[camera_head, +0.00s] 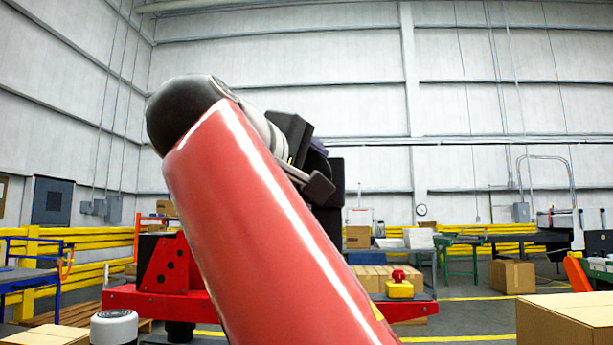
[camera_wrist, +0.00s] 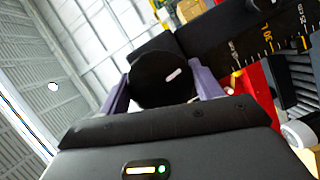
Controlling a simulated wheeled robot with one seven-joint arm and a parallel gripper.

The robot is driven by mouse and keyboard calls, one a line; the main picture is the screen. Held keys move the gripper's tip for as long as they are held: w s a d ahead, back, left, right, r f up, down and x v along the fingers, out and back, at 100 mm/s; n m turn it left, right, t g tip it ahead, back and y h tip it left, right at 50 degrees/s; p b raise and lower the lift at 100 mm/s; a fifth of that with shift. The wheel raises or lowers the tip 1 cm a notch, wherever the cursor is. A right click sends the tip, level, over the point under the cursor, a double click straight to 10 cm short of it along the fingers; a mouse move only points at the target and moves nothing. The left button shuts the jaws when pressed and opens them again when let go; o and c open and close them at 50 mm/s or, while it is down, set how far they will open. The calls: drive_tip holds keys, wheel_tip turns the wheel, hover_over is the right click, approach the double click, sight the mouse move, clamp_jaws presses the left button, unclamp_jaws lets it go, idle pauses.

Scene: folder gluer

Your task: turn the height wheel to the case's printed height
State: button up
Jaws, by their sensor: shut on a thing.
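In the wrist view, a black round height wheel (camera_wrist: 160,72) with a short white mark on its face sits between the purple fingers of my gripper (camera_wrist: 162,88). The gripper is shut on it, one finger on each side. A black scale (camera_wrist: 285,35) with white and orange ticks and numbers runs to the right of the wheel. The numbers are tilted and too small to read surely; a pointer is not clear. In the head view my red arm covers most of the wheel area. I cannot tell which carton is the case, and no printed height is legible.
In the head view, a red machine frame (camera_head: 165,272) stands behind my arm. A yellow box with a red button (camera_head: 399,288) is at its right, beside cartons (camera_head: 370,277). Another carton (camera_head: 568,316) fills the lower right corner. Open floor (camera_head: 465,315) lies between.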

drive_tip(key=shift+f+m+y, duration=0.1)
drive_tip(key=shift+m+y, duration=0.2)
drive_tip(key=shift+m, duration=0.1)
idle(0.3)
drive_tip(key=o, duration=1)
